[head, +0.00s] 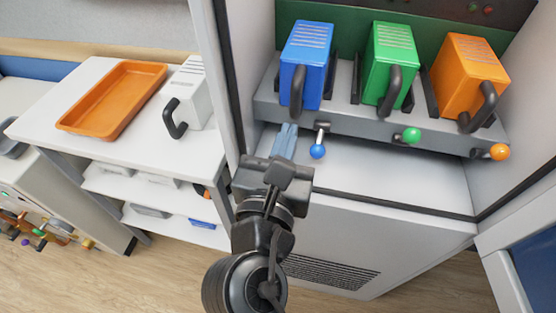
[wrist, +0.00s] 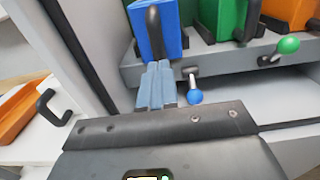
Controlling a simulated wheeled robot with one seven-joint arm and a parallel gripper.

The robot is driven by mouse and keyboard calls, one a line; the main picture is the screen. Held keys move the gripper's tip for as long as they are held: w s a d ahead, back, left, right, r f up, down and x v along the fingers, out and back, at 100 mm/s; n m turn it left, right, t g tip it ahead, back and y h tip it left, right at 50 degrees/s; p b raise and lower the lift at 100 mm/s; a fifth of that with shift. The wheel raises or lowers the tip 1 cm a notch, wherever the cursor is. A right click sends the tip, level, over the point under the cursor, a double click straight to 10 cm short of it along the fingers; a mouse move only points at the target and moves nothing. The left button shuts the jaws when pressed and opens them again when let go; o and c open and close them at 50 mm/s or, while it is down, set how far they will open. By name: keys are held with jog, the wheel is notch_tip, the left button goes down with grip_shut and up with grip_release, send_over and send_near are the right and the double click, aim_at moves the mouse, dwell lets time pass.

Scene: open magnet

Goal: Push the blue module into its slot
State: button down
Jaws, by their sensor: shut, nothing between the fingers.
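The blue module (head: 309,60) stands upright in the leftmost bay of the grey rack in the head view, with its black handle facing me. It also shows at the top of the wrist view (wrist: 168,40). A lever with a blue ball (head: 317,151) hangs from the rack edge just below and right of the module. My gripper (head: 288,130) is shut and empty, its blue-grey fingers pointing at the rack below the module's handle. In the wrist view the fingertips (wrist: 158,68) overlap the handle's lower end; I cannot tell whether they touch. The module's back end is hidden.
A green module (head: 393,50) and an orange module (head: 463,62) stand to the right, with a green ball lever (head: 411,134) and an orange ball lever (head: 499,152) below. Cabinet walls bound both sides. At left, a white module (head: 190,90) and an orange tray (head: 85,115) rest on a white table.

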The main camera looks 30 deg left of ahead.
aim_at(295, 113)
jog(key=shift+x, duration=1.5)
